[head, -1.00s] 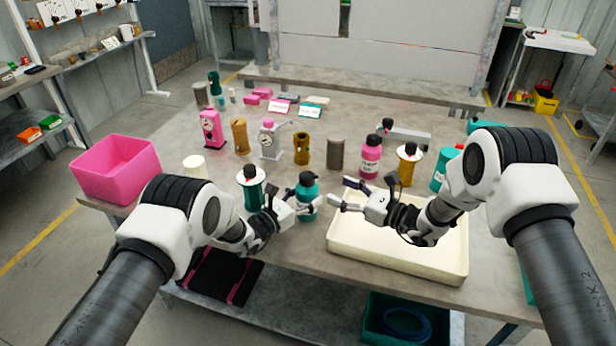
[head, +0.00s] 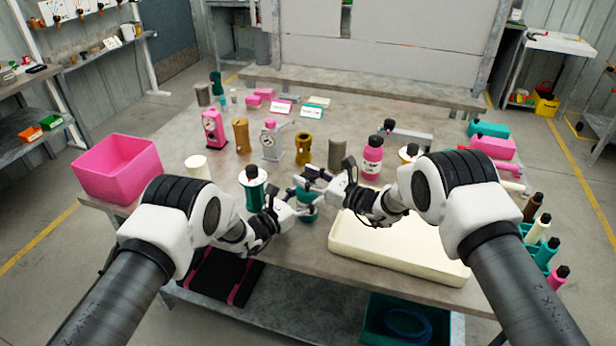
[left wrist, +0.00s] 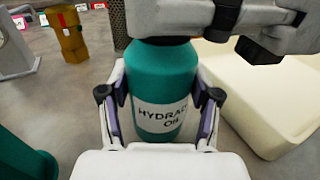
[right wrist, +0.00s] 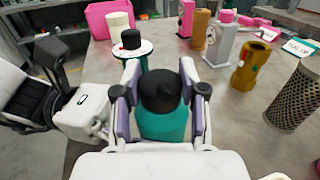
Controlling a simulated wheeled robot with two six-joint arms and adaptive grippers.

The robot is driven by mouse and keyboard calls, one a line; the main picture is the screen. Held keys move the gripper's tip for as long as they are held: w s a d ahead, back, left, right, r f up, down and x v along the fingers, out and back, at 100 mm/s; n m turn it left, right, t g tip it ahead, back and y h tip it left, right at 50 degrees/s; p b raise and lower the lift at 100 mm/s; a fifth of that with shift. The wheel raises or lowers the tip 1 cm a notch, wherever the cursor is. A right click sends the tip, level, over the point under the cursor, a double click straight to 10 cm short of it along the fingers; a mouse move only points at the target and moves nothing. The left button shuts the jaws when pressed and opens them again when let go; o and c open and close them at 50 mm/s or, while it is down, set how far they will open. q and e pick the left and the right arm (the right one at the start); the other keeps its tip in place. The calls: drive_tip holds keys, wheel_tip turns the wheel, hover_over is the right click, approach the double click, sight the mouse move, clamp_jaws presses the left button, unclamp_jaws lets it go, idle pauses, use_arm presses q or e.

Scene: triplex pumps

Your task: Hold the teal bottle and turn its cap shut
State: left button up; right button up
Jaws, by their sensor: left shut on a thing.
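The teal bottle (head: 306,197) stands upright near the table's front, left of the cream tray. In the left wrist view the bottle (left wrist: 158,80) has a white label reading hydraulic oil. My left gripper (head: 301,208) is shut on its body, one finger on each side (left wrist: 160,115). The black cap (right wrist: 160,90) sits on top of the bottle in the right wrist view. My right gripper (head: 312,181) is above the bottle, its open fingers on either side of the cap (right wrist: 160,100). In the left wrist view the right gripper hides the cap.
The cream tray (head: 400,262) lies close on the right. A brown part (head: 304,148), a grey mesh cylinder (head: 336,154) and a pink bottle (head: 372,160) stand behind. A pink bin (head: 115,170) is at far left.

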drive_tip(key=shift+a+m+t+h, duration=0.15)
drive_tip(key=shift+m+t+h, duration=1.55)
drive_tip(key=shift+t+h, duration=0.2)
drive_tip(key=shift+m+t+h, duration=0.4)
drive_tip(key=shift+m+h, duration=0.1)
drive_tip(key=shift+h, duration=0.1)
drive_tip(key=o, duration=1.2)
drive_tip(key=shift+c, duration=0.2)
drive_tip(key=v, duration=1.2)
drive_tip(key=shift+f, duration=0.1)
